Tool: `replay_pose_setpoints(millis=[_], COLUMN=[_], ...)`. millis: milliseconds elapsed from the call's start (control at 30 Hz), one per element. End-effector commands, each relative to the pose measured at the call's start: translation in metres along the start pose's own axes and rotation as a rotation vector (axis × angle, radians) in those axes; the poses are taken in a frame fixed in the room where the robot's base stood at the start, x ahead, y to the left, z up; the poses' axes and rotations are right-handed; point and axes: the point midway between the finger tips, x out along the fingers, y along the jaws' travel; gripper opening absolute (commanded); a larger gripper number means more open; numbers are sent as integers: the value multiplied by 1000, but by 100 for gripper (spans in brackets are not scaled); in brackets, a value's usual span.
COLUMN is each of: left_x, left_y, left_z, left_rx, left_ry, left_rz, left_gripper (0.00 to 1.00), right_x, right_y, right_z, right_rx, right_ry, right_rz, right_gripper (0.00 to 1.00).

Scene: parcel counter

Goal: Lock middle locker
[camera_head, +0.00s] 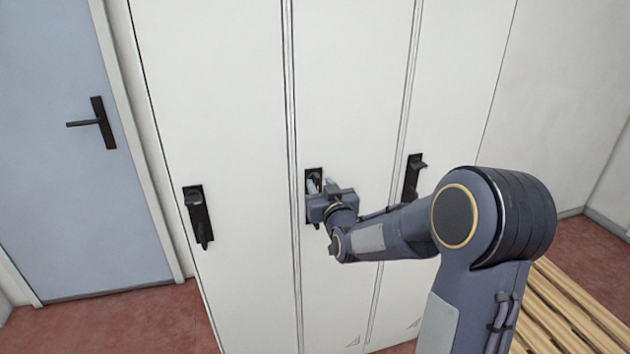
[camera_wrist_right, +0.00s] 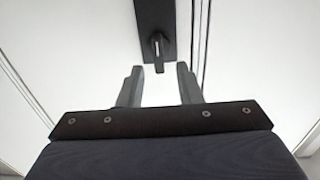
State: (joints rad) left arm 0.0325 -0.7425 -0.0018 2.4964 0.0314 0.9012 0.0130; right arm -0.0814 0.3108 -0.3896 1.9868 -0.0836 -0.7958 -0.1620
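The middle locker (camera_head: 343,80) is a tall white door between two others, and it is shut. Its black lock handle (camera_head: 314,174) sits at mid-height and is partly hidden by my right gripper (camera_head: 321,184). In the right wrist view the handle (camera_wrist_right: 157,45) is a dark plate with a short lever pointing toward the gripper. My right gripper also shows there (camera_wrist_right: 158,82), with its two fingers apart and empty. The lever's tip lies just ahead of the gap between the fingertips. My left gripper is not in view.
The left locker's black handle (camera_head: 198,216) has its lever hanging down. The right locker's handle (camera_head: 413,177) has a part sticking out at its top. A blue door (camera_head: 60,200) stands at left. A slatted wooden bench (camera_head: 565,305) is at lower right, on red floor.

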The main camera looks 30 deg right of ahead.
Motion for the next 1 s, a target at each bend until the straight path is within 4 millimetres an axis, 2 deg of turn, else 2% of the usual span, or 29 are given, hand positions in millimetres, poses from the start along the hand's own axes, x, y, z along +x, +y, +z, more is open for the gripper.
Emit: replay_pose_setpoints(millis=[100, 200, 500, 567, 767, 1000], left_x=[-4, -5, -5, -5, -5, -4], left_y=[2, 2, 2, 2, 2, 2], left_z=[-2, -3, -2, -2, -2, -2], left_rx=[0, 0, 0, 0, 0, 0], left_ry=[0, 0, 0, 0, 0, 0], left_rz=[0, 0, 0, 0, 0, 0], left_gripper=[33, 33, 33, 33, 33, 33], right_x=[16, 24, 27, 27, 27, 27], right_y=[0, 0, 0, 0, 0, 0], right_z=[-1, 0, 0, 0, 0, 0], right_rx=[-1, -1, 2, 2, 2, -3], right_ry=[-2, -2, -1, -1, -1, -1], right_rz=[0, 0, 0, 0, -1, -1], right_gripper=[32, 32, 32, 27, 0, 0])
